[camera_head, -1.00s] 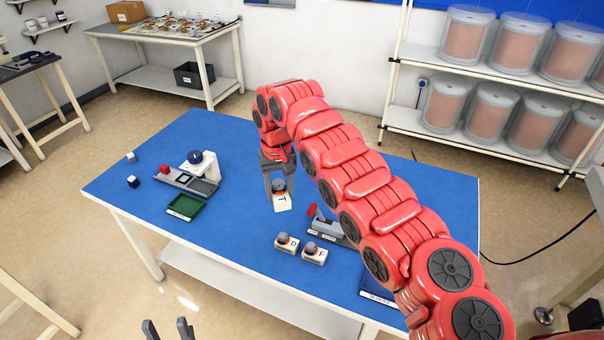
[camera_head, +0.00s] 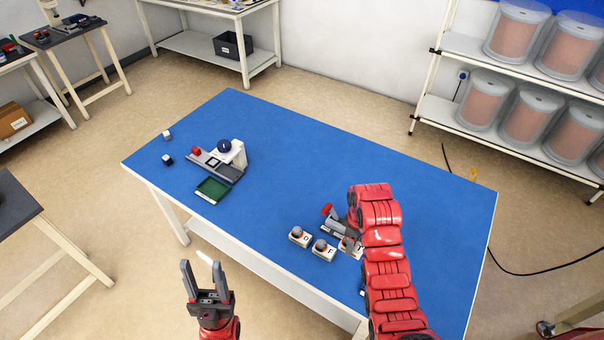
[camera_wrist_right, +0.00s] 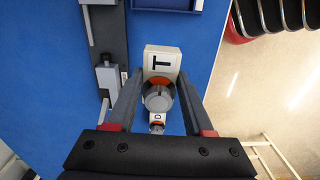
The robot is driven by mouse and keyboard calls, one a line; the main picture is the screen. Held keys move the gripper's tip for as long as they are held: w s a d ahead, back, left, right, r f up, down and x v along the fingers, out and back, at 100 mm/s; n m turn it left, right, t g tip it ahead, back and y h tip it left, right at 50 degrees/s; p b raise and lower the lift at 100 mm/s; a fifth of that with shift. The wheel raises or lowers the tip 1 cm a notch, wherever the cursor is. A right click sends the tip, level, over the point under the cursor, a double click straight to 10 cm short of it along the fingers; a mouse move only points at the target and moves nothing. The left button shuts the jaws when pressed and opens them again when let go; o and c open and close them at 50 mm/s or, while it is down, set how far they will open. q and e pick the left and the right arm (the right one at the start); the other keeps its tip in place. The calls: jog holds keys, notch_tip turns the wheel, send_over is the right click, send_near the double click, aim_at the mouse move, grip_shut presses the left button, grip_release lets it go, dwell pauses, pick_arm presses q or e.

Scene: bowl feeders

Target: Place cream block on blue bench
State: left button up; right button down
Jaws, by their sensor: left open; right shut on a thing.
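A cream block marked T with a grey round knob on an orange ring shows in the wrist view (camera_wrist_right: 160,58) and partly in the head view (camera_head: 347,247). My right gripper (camera_wrist_right: 160,88) is shut on this T block, its fingers at the knob. The blue bench (camera_head: 270,165) lies under it; I cannot tell whether the block touches the bench. In the head view my right gripper is hidden behind its red arm. Two similar cream blocks (camera_head: 300,236) (camera_head: 323,250) stand left of the T block. My left gripper (camera_head: 203,270) is open and empty off the bench's front edge.
A grey fixture with a red handle (camera_head: 328,212) stands beside the T block. A grey-white device (camera_head: 229,157), a green tray (camera_head: 212,190) and two small cubes (camera_head: 167,135) (camera_head: 167,159) are at the bench's left. The bench's middle and back are clear.

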jog(key=shift+s+d+f, duration=0.15)
jog(key=shift+s+f, duration=0.05)
jog(key=shift+s, duration=0.1)
notch_tip(320, 180, down, 4)
jog(key=b, duration=0.4)
jog(key=shift+f, duration=0.2)
jog(key=shift+f+p, duration=0.55)
jog(key=shift+f, duration=0.25)
jog(key=shift+s+f+p, duration=0.1)
jog(key=shift+f+p, duration=0.65)
jog(key=shift+f, duration=1.3)
jog(key=shift+c, duration=1.4)
grip_release()
